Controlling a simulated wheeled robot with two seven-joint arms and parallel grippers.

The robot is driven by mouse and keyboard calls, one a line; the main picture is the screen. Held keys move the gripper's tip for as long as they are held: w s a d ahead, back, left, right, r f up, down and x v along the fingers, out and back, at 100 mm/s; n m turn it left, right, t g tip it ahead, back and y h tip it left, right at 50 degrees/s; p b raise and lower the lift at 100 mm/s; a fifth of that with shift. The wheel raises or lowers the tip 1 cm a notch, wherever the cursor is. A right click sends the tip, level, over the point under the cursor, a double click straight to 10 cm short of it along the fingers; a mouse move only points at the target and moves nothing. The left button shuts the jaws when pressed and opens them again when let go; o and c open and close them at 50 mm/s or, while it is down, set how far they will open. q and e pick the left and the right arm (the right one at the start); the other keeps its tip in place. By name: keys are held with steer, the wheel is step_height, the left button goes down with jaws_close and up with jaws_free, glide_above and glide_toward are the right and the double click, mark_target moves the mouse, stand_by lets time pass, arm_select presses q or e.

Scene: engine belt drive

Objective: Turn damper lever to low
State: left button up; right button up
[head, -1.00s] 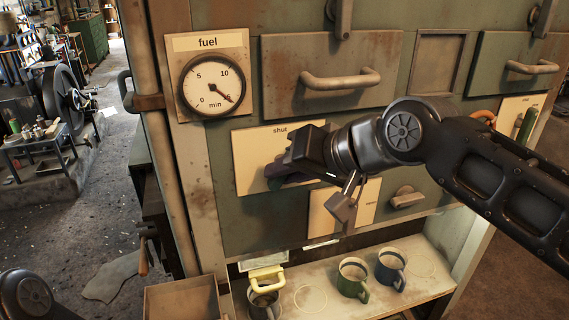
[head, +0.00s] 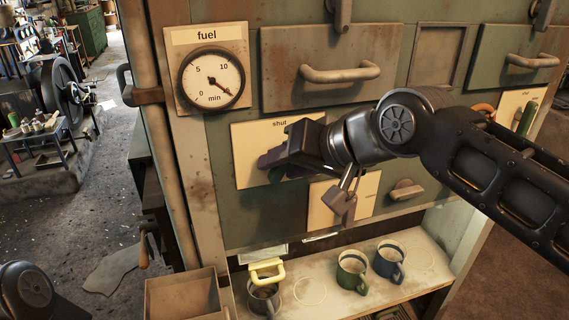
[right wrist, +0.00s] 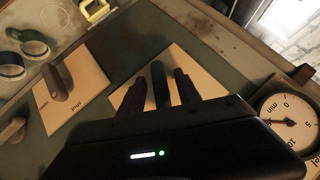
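A cream plate (head: 249,140) marked "shut" is on the green front panel below the fuel gauge. My right gripper (head: 268,161) is in front of this plate and hides its lever in the head view. In the right wrist view a dark green lever (right wrist: 159,82) stands up from the plate (right wrist: 203,82). The fingers of my right gripper (right wrist: 159,88) are on either side of the lever, with narrow gaps visible, so it looks open around it. Any "low" mark is hidden or unreadable. My left gripper is not in view.
A second cream plate (head: 319,215) with a grey lever (head: 342,201) is just below right. The fuel gauge (head: 211,79) is above left. Drawer handles (head: 341,73) stick out above. Several mugs (head: 351,272) stand on the shelf below.

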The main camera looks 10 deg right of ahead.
steer(key=v, duration=0.7)
steer(key=shift+s+d+r+b, duration=0.15)
steer(key=shift+s+r+b, duration=0.1)
steer(key=shift+b, duration=0.05)
